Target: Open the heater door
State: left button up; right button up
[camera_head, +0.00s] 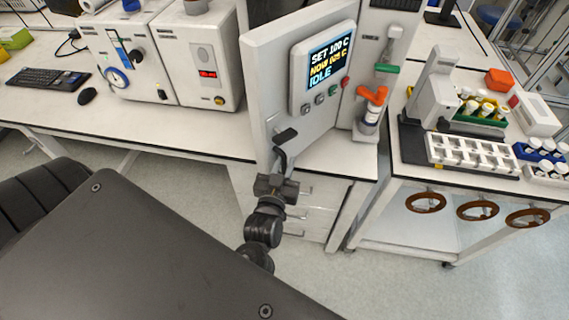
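The heater is a tall pale unit on the bench in the upper middle, with a lit screen (331,61) reading SET 100 C, NOW 025 C, IDLE. Its pale front panel (270,80) looks like the door and stands at an angle to the bench; I cannot tell how far it is open. A dark handle (286,135) is at the panel's lower left. My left gripper (282,160) is just below and at this handle, seen from above. Its fingers are small and dark, so their grip on the handle is unclear. My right gripper is out of view.
A white instrument (203,65) stands left of the heater, with a keyboard (47,79) and mouse (87,96) further left. An orange-handled valve (372,95) stands to the right. A right-hand bench holds a white rack (472,152). Drawers (315,205) lie below the heater.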

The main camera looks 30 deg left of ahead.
pick_arm(q)
jog(key=b+v, duration=0.3)
jog(key=v, duration=0.7)
jog(key=shift+s, duration=0.35)
jog(key=shift+d, duration=0.1)
